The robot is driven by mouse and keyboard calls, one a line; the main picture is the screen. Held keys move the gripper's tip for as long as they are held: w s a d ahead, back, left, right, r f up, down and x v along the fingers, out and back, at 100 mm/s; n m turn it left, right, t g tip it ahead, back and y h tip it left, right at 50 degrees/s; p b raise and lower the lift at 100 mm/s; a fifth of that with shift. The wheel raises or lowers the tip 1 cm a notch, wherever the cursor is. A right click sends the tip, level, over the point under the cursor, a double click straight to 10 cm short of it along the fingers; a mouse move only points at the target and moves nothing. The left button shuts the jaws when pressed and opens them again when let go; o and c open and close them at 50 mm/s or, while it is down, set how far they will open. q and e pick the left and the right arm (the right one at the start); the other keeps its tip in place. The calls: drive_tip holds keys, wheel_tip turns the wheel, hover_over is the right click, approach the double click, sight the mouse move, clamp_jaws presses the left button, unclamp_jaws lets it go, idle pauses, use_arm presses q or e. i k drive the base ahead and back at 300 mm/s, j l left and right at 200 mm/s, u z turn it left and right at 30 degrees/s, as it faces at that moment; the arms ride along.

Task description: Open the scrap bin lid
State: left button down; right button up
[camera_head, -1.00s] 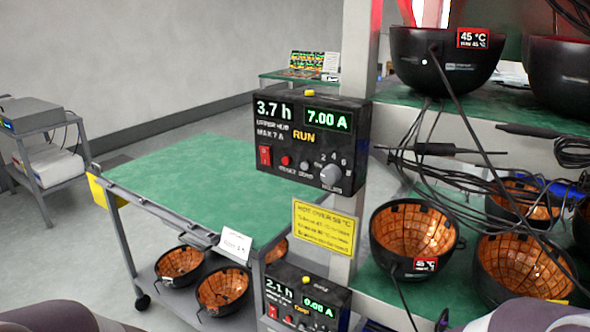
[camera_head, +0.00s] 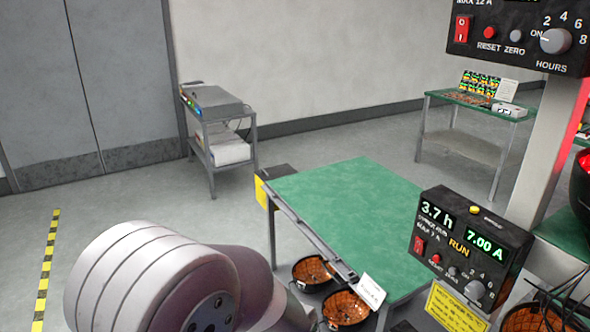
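No scrap bin or bin lid can be made out in the head view. A large pale arm link of mine fills the lower left. Neither of my grippers shows, so I cannot see whether they are open or shut.
A timer box reading 3.7 h (camera_head: 468,245) is on the rack post (camera_head: 548,150) at right. A grey trolley (camera_head: 217,118) and a far table (camera_head: 480,105) stand behind. Floor at left is clear.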

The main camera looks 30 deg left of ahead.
sight(280, 171)
drive_tip(key=i+j+z, duration=0.1)
drive_tip(key=i+j, duration=0.15)
drive_tip(key=j, duration=0.3)
drive_tip(key=i+j+z, duration=0.15)
drive_tip(key=j, duration=0.4)
drive_tip(key=i+j+z, duration=0.1)
drive_tip(key=i+j, duration=0.2)
drive_tip(key=j, duration=0.3)
drive_tip(key=i+j+z, duration=0.1)
drive_tip(key=j, duration=0.5)
drive_tip(key=i+j+z, duration=0.15)
drive_tip(key=j, duration=0.5)
drive_tip(key=i+j+z, duration=0.1)
drive_tip(key=i+j, duration=0.15)
drive_tip(key=j, duration=0.4)
drive_tip(key=i+j+z, duration=0.15)
drive_tip(key=j, duration=0.5)
drive_tip(key=j+z, duration=0.1)
drive_tip(key=j, duration=0.55)
